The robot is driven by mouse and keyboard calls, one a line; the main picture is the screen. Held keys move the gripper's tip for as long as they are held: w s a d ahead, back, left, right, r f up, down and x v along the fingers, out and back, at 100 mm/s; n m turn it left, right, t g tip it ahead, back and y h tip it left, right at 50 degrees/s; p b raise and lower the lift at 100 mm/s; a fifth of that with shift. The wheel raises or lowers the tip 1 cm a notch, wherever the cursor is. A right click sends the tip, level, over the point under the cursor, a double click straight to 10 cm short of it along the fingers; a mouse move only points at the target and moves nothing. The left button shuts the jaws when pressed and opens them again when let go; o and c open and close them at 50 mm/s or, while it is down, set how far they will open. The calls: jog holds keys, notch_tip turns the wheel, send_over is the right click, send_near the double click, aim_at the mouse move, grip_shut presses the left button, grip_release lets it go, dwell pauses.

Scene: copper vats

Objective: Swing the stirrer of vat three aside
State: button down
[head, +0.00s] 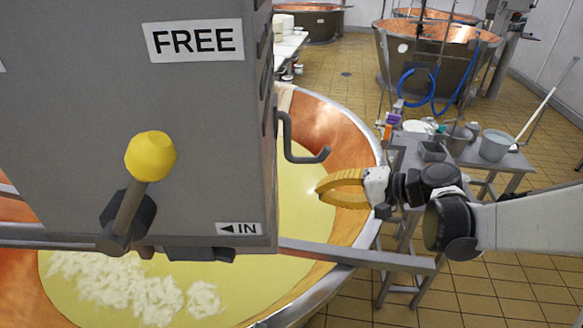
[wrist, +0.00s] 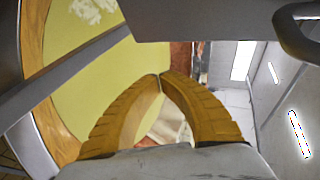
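A big grey stirrer housing (head: 60,90) fills the left of the head view, over a copper vat (head: 345,130) of yellow liquid with white curd. It bears a "FREE" label (head: 194,40), an "IN" label with a left arrow (head: 239,229) and a lever with a yellow knob (head: 151,156). A bent grey handle (head: 301,152) sticks out from its right side. My gripper (head: 318,190) is right of the housing, below the handle and apart from it. In the wrist view its yellow fingertips (wrist: 160,76) meet, with nothing held. No vat number shows.
A grey beam (head: 350,256) crosses the vat and passes its right rim. A steel table (head: 408,160) with a bucket (head: 495,145) and small items stands right, behind my arm. Another copper vat (head: 405,60) stands farther back. Tiled floor (head: 345,85) is clear between.

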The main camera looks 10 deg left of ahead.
jog(key=w+f+y, duration=0.3)
jog(key=w+y, duration=0.1)
jog(key=y, duration=0.1)
jog(key=s+a+b, duration=0.2)
jog(key=a+b, duration=0.3)
jog(key=a, duration=0.5)
jog(key=shift+s+r+g, duration=0.2)
jog(key=shift+s+g, duration=0.05)
jog(key=shift+g, duration=0.15)
